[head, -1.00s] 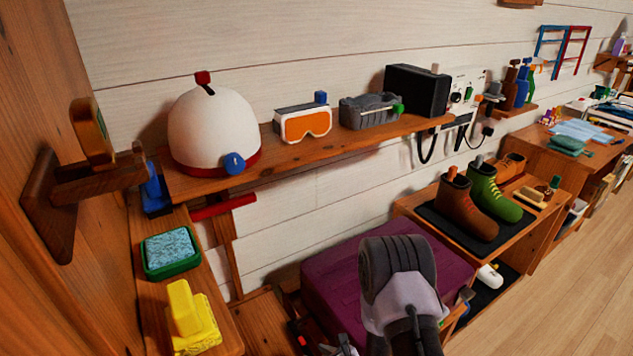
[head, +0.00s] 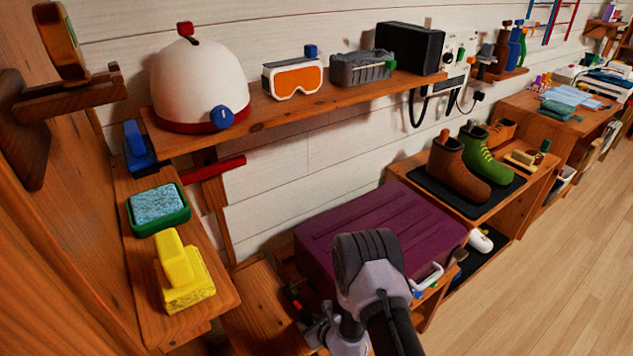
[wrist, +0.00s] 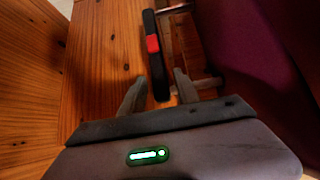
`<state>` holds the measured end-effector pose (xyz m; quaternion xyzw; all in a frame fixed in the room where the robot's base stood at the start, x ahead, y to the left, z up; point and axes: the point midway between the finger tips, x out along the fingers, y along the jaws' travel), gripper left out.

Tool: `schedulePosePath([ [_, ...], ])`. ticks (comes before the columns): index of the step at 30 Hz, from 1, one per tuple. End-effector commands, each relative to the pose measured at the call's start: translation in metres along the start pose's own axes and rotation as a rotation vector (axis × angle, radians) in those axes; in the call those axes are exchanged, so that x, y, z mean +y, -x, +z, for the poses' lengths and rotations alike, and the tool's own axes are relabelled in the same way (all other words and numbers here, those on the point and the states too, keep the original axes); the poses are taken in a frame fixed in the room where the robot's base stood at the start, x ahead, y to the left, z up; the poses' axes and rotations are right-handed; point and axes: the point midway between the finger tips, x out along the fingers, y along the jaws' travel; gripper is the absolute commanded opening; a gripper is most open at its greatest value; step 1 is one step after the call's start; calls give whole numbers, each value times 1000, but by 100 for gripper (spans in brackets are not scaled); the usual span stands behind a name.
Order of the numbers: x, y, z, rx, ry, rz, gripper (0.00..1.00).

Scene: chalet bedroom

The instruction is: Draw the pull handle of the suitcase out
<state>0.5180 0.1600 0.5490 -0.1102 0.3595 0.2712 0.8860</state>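The purple suitcase (head: 385,230) lies flat on a low wooden bench in the head view; its side fills the right of the wrist view (wrist: 255,60). Its pull handle, a black grip with a red middle (head: 297,302), is at the suitcase's left side. In the wrist view the grip (wrist: 153,45) runs lengthwise, with grey rods on its right towards the suitcase. My gripper (wrist: 160,92) is open, one finger either side of the grip's near end. I cannot tell whether either finger touches it. My arm hides part of the suitcase's front in the head view.
A wooden shelf (head: 290,108) above holds a helmet (head: 200,80) and orange goggles (head: 293,77). A left ledge carries a yellow brush (head: 180,270) and a green tray (head: 158,208). Boots (head: 460,168) stand right of the suitcase. The floor (head: 530,270) at right is clear.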

Motion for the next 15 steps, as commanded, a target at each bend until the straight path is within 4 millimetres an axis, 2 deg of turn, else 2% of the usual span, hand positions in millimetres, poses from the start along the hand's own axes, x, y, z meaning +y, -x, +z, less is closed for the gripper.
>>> schedulePosePath([
  [6,0,0,0,0,0,0,36],
  [12,0,0,0,0,0,0,0],
  [15,1,0,0,0,0,0,0],
])
